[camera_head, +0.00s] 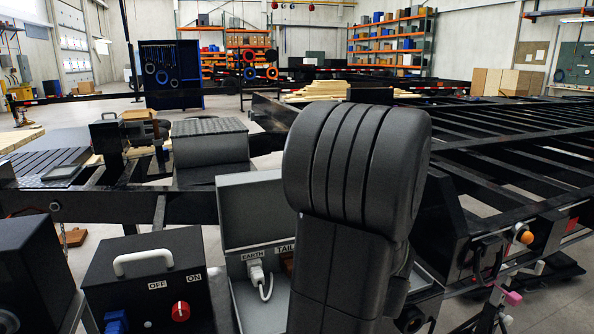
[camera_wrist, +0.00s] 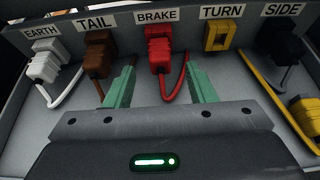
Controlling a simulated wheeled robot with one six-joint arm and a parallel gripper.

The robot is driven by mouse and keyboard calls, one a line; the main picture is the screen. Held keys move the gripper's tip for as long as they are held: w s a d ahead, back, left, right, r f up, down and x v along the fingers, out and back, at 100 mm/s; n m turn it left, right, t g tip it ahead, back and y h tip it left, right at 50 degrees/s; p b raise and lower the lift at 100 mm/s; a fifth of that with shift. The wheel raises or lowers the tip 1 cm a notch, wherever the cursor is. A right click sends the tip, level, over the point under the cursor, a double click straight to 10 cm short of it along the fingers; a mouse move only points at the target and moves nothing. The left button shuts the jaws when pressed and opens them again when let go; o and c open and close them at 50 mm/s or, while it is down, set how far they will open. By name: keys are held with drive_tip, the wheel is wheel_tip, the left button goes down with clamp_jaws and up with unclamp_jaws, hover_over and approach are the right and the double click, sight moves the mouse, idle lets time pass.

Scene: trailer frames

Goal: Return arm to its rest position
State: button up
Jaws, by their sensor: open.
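My gripper (camera_wrist: 160,82) is open in the wrist view, its two green fingers apart with nothing clamped between them. The red plug (camera_wrist: 159,47) sits at the BRAKE position just beyond the fingertips, its red cable hanging down between the fingers. In the head view my dark arm stands upright over the grey connector box (camera_head: 247,207) and hides much of it. My gripper is hidden there.
A white plug (camera_wrist: 44,65) is at EARTH and a brown plug (camera_wrist: 100,52) at TAIL. The yellow TURN socket (camera_wrist: 222,36) looks empty; a yellow plug (camera_wrist: 306,112) lies lower right. A switch box (camera_head: 150,285) and the black trailer frame (camera_head: 500,150) flank my arm.

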drive_tip(key=b+x, duration=0.1)
drive_tip(key=x, duration=0.5)
drive_tip(key=shift+w, duration=0.1)
drive_tip(key=p+v, duration=0.3)
drive_tip(key=v, duration=1.1)
drive_tip(key=b+x, duration=0.3)
drive_tip(key=x, duration=1)
drive_tip(key=shift+w+a+f, duration=0.15)
drive_tip(key=shift+w+f, duration=0.1)
drive_tip(key=shift+f, duration=0.05)
drive_tip(key=s+d, duration=0.1)
drive_tip(key=s, duration=0.2)
drive_tip(key=s+d, duration=0.1)
drive_tip(key=s, duration=0.1)
drive_tip(key=shift+d+r, duration=0.1)
drive_tip(key=shift+d, duration=0.25)
drive_tip(key=w+d, duration=0.1)
drive_tip(key=d, duration=0.1)
drive_tip(key=w+d+p, duration=0.1)
drive_tip(key=d, duration=0.2)
drive_tip(key=w+d+p, duration=0.1)
drive_tip(key=d, duration=0.1)
drive_tip(key=shift+d, duration=0.35)
